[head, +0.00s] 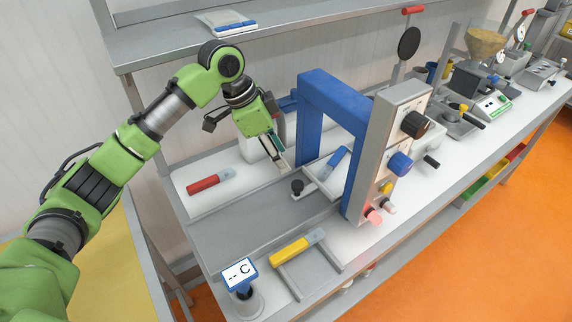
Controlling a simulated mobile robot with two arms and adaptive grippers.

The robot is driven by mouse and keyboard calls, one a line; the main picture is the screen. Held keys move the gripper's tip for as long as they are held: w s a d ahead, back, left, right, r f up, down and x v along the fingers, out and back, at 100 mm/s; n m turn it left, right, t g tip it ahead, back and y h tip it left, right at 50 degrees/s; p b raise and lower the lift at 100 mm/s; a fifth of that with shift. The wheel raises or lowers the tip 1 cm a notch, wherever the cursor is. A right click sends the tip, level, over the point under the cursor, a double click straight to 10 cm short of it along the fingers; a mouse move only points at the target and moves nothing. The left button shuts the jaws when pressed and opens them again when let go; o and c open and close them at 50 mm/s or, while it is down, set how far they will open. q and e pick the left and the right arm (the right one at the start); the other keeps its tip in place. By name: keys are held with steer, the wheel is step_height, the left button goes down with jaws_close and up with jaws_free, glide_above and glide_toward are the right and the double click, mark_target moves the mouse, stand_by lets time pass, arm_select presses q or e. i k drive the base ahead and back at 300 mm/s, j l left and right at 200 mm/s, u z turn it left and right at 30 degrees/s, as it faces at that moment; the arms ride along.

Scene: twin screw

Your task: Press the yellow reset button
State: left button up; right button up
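The yellow reset button (386,188) is small and sits on the grey control panel (385,110) of the blue-framed machine (350,125). It is below a blue knob (400,164) and above a pinkish white button (389,206) and a red button (374,216). My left gripper (280,160) points down behind and left of the blue frame, well apart from the yellow button. Its fingers are seen edge-on, so I cannot tell whether they are open or shut. My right gripper is not in view.
A black knob (414,124) tops the panel. Red-handled (203,185) and yellow-handled (289,251) tools lie left and in front of the machine. A blue-framed "-- C" display (240,273) stands at the front. Other devices stand to the right. The orange floor (450,250) beyond the panel is clear.

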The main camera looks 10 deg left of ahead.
mark_target(387, 186)
steer(key=k+l, duration=0.15)
steer(key=k, duration=0.35)
steer(key=k+l, duration=0.2)
steer(key=k, duration=0.3)
steer(key=k+l, duration=0.15)
steer(key=k, duration=0.3)
